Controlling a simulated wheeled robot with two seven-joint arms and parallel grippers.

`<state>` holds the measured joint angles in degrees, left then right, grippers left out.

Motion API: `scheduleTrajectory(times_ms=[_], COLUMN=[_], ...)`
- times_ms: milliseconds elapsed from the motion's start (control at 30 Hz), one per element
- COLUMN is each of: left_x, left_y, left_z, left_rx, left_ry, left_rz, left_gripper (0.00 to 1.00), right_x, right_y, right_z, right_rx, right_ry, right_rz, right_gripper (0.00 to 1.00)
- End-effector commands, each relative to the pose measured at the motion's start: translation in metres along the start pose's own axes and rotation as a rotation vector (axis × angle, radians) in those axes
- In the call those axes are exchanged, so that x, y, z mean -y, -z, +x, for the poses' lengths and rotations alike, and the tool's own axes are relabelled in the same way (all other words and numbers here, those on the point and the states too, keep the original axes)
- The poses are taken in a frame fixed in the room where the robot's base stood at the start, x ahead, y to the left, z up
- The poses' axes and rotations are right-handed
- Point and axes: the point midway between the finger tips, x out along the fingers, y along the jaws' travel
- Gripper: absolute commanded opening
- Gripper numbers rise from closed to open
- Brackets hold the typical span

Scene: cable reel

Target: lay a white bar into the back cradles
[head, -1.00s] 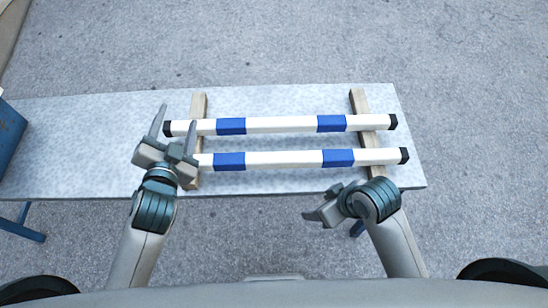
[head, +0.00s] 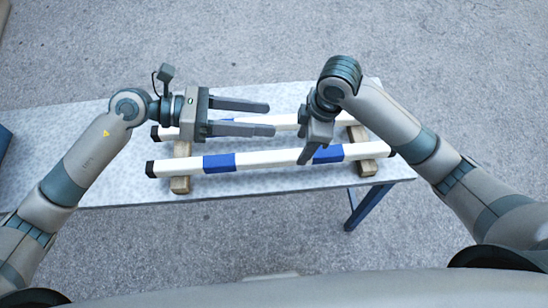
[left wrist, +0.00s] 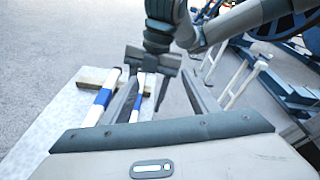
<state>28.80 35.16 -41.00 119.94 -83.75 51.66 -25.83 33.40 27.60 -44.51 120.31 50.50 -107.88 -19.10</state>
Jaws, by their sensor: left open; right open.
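Two white bars with blue bands and black end caps lie roughly parallel across two wooden supports. The front bar (head: 270,159) shows along most of its length; the back bar (head: 285,122) is partly hidden by my grippers. The left support (head: 180,184) and right support (head: 366,166) are partly covered, and their cradle notches cannot be made out. My left gripper (head: 270,118) is open and empty, fingers pointing right above the back bar. My right gripper (head: 305,160) is open, pointing down over the front bar's right part; whether it touches the bar cannot be told.
The pale speckled table (head: 110,187) has free room at its left. A blue table leg (head: 368,207) stands below its right front. In the left wrist view, a blue frame (left wrist: 285,85) and white posts stand to the right, on the floor away from the table.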

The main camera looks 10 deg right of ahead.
Motion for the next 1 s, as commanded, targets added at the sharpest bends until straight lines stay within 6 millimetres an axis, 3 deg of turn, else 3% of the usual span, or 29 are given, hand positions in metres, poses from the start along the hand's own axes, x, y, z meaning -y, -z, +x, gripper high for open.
scheduleTrajectory(times_ms=[200,400,500,1000], left_x=[-0.053,-0.089,-0.096,-0.098], left_y=[0.074,0.107,0.113,0.116], left_z=[-0.056,-0.12,-0.136,-0.141], left_rx=[-0.505,-0.818,-0.89,-0.913], left_ry=[-0.083,-0.146,-0.161,-0.164], left_rz=[0.211,0.278,0.286,0.287], left_gripper=[0.55,0.55,0.55,0.55], right_x=[-0.03,-0.044,-0.047,-0.047], right_y=[-0.018,-0.031,-0.034,-0.035], right_z=[-0.034,-0.057,-0.061,-0.061], right_rx=[0.104,0.165,0.178,0.182], right_ry=[0.022,0.044,0.05,0.053], right_rz=[-0.098,-0.144,-0.154,-0.156], right_gripper=[0.55,0.55,0.55,0.55])
